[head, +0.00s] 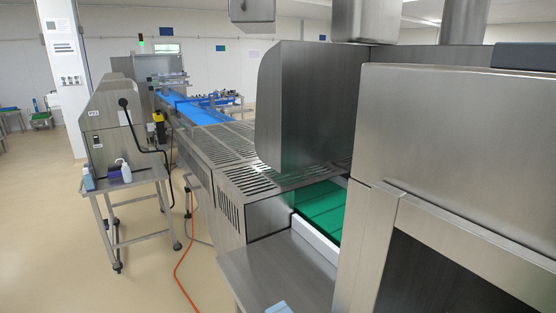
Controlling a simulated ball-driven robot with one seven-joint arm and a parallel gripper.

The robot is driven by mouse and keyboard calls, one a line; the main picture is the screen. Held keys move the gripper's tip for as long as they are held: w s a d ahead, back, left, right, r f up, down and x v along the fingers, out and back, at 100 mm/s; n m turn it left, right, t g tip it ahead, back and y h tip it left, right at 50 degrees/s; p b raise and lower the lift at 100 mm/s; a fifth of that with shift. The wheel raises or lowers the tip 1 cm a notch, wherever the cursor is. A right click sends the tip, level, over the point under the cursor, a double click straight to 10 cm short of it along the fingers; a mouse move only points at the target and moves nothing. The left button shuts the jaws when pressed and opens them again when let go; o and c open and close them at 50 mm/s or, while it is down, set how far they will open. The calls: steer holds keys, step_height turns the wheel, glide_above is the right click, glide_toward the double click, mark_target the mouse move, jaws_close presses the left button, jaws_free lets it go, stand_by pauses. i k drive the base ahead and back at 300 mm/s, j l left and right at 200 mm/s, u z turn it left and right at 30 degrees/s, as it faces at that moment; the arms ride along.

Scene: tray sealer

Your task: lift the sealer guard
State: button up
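No part can be named for certain as the sealer guard in the head view. A steel machine (150,68) with a lit green lamp stands at the far end of the line, at the head of a blue conveyor belt (200,112). It is too small to tell whether it has a guard or how that guard stands. A steel cabinet (105,128) with a sloped top and a black ball-ended lever (134,130) stands on a steel table at left. My gripper is not in view.
A large steel hood (310,105) and steel housings (460,140) fill the right side close by. A green belt (322,208) runs under the hood. Bottles stand on the left table (135,182). An orange hose (183,262) lies on the floor; open floor (50,220) is at left.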

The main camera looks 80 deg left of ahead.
mark_target(199, 166)
steer(key=u, duration=2.65)
steer(key=i+l, duration=0.15)
steer(key=i, duration=0.95)
steer(key=i+l+z, duration=0.15)
steer(key=i, duration=0.95)
